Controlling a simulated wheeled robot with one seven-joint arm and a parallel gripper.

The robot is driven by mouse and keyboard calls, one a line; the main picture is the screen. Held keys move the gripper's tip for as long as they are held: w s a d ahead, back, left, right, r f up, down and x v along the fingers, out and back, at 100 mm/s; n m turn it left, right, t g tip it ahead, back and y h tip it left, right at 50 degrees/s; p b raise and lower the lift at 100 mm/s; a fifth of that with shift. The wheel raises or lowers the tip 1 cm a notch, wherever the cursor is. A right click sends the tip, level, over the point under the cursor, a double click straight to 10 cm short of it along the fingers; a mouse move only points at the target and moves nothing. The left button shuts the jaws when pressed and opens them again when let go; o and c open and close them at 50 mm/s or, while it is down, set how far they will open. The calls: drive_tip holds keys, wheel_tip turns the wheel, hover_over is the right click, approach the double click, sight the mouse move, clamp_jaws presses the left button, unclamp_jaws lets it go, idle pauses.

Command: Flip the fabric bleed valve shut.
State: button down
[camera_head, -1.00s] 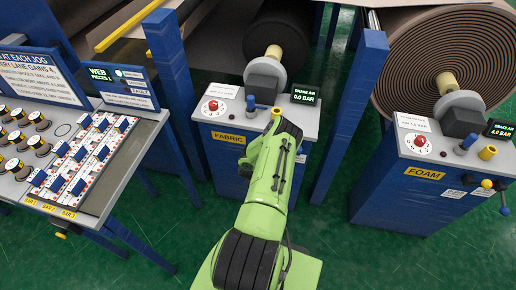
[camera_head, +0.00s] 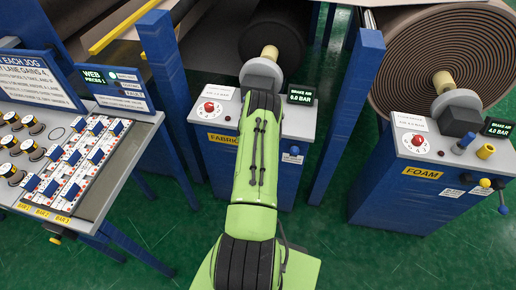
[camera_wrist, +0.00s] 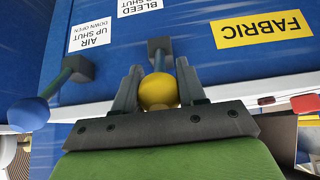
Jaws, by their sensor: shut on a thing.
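The bleed valve's yellow ball knob (camera_wrist: 158,91) is on the blue front of the fabric stand, under an upside-down "BLEED UP SHUT" label (camera_wrist: 140,6) in the wrist view. My gripper (camera_wrist: 159,68) has one finger on each side of the knob and is shut on it. Its small dark mount (camera_wrist: 160,48) shows beyond the fingers. I cannot tell whether the lever points up or down. In the head view my arm covers the gripper and valve; the stand's yellow "FABRIC" label (camera_head: 222,138) shows beside the arm.
A blue-knobbed air lever (camera_wrist: 29,113) sits left of my gripper in the wrist view. The foam stand (camera_head: 395,195) with its large roll is to the right, and a sloped control desk (camera_head: 75,205) to the left. Blue posts flank the fabric stand. Green floor lies between.

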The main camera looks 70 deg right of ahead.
drive_tip(key=shift+d+r, duration=0.3)
drive_tip(key=c, duration=1.1)
unclamp_jaws()
drive_tip(key=o, duration=0.4)
drive_tip(key=shift+f, duration=0.2)
drive_tip(key=shift+a, duration=0.1)
drive_tip(key=v, duration=1.5)
drive_tip(key=shift+a+r+p, duration=0.2)
drive_tip(key=shift+r+p, duration=0.15)
drive_tip(key=shift+p, duration=0.05)
